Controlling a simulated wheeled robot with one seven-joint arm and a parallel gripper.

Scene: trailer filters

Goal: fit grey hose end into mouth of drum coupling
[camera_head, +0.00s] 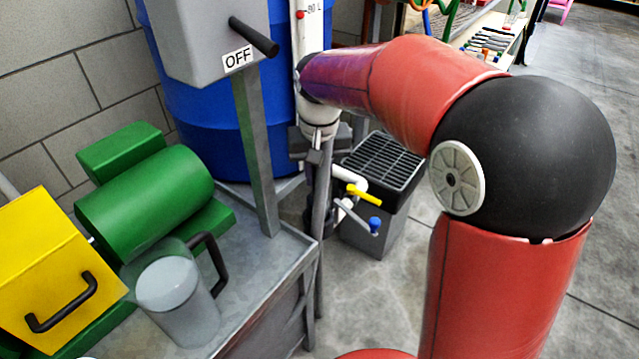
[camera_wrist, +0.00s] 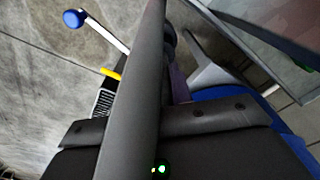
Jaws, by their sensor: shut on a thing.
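My gripper (camera_head: 318,150) is low beside the blue drum (camera_head: 215,130), in front of its lower right side. In the wrist view its two dark fingers (camera_wrist: 147,124) are shut on the grey hose (camera_wrist: 140,85), which runs lengthwise between them and past the top edge. In the head view a grey length of the hose (camera_head: 319,230) hangs below my gripper. The hose's end cannot be made out for certain. The drum coupling's mouth is not clearly visible; the hose and my gripper cover that area. The drum's blue side also shows in the wrist view (camera_wrist: 238,103).
A yellow lever (camera_head: 364,195) and blue-knobbed lever (camera_head: 374,225) stick out beside a grated black-topped bin (camera_head: 385,165). A metal bench (camera_head: 262,265) carries a green motor (camera_head: 145,205), a yellow box (camera_head: 50,275) and a grey jug (camera_head: 178,300). An OFF switch box (camera_head: 205,45) stands above.

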